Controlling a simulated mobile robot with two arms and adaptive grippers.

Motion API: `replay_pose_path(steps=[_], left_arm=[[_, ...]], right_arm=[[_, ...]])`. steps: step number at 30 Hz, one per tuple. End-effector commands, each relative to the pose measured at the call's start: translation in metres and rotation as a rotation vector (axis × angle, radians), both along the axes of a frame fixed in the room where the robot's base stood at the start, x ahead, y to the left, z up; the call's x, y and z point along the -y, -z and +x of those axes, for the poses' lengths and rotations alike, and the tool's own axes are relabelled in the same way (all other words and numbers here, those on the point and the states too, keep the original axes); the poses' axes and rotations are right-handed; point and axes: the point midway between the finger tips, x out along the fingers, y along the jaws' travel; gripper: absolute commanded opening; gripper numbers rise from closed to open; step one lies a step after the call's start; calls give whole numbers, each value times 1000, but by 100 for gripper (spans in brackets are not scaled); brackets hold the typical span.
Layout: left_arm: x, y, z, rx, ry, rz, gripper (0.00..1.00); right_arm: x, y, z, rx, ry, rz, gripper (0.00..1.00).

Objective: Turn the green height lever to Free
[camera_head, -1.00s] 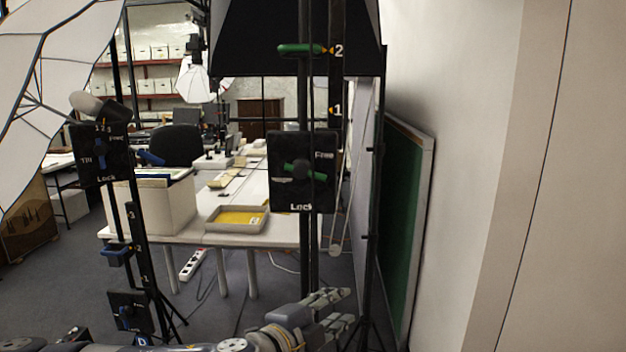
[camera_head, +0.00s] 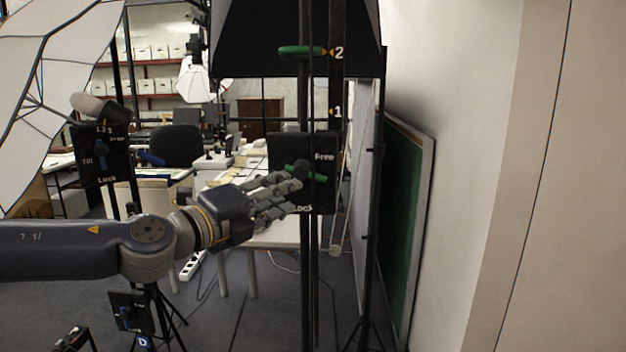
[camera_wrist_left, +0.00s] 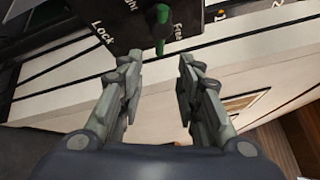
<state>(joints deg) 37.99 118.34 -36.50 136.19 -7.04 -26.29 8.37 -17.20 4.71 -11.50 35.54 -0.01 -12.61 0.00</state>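The green height lever (camera_head: 319,178) is on a black panel (camera_head: 325,150) marked Free at upper right and Lock at the bottom. The panel is on a dark upright stand. My left gripper (camera_head: 290,194) reaches in from the left, its fingertips in front of or close to the panel's left part and partly covering it. In the left wrist view the green lever (camera_wrist_left: 161,32) shows beyond the fingertips, roughly between them, with Free to its right and Lock to its left. The left gripper (camera_wrist_left: 157,72) is open, with nothing between its fingers. My right gripper is not in view.
A green pointer (camera_head: 300,51) is at mark 2 on the stand's scale. A similar panel with a blue lever (camera_head: 101,152) is on a stand at left. A white table (camera_head: 285,235) is behind. A green board (camera_head: 405,220) leans by the right wall.

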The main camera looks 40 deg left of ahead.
Motion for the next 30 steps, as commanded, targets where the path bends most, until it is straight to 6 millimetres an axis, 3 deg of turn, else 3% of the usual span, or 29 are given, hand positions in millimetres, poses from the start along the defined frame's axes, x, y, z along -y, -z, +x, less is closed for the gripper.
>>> replay_pose_path(steps=[15,30], left_arm=[[4,-3,54,-2,2,-6,32],[-1,-6,84,5,-10,-12,32]], right_arm=[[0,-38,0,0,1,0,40],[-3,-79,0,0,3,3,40]])
